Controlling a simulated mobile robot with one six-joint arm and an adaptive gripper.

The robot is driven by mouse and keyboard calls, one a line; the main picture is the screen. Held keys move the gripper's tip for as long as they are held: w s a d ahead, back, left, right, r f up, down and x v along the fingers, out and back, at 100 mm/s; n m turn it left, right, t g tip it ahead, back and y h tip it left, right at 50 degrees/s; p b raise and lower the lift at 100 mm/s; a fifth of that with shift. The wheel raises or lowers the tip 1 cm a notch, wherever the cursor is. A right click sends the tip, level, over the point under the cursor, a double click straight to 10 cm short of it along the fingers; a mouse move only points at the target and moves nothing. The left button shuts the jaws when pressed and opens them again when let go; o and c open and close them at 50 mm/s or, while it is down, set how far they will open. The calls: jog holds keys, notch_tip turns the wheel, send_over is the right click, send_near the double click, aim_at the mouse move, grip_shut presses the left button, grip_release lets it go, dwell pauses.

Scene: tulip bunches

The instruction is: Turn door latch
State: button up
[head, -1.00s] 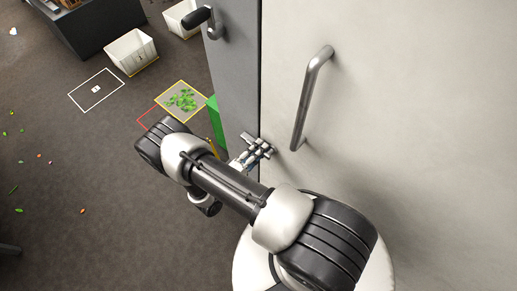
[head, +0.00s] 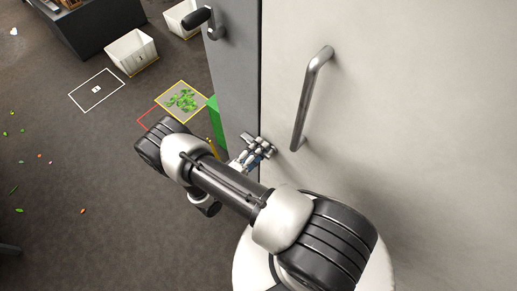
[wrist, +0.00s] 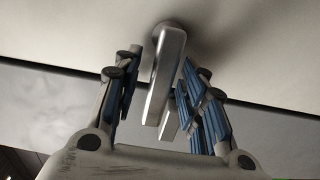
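The door latch (wrist: 165,75) is a grey metal lever in the wrist view, mounted on a pale panel and reaching across the dark seam toward a grey panel. My gripper (wrist: 160,85) has its blue-padded fingers on either side of the latch. A gap shows on the left; the right fingers look close to it, and I cannot tell whether they touch. In the head view my gripper (head: 258,150) is at the seam between the grey panel (head: 233,80) and the pale door (head: 420,90). The latch is mostly hidden behind it there.
A long metal pull handle (head: 309,95) stands off the pale door, right of my gripper. A dark lever (head: 197,18) sits high on the grey panel. White bins (head: 130,54) and a floor square with green pieces (head: 181,102) lie to the left, with open floor around them.

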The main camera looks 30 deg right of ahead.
jog(key=v, duration=1.2)
notch_tip(320, 180, up, 22)
jog(key=d+m+g+y, duration=0.3)
jog(key=m+g+y, duration=0.2)
jog(key=g+y, duration=0.3)
jog(key=s+r+t+y, duration=0.6)
jog(key=s+r, duration=0.6)
jog(key=r, duration=0.5)
jog(key=y, duration=0.2)
jog(key=shift+r+n+y, duration=0.15)
jog(key=shift+n+y, duration=0.15)
jog(key=shift+s, duration=0.15)
jog(key=shift+c, duration=0.6)
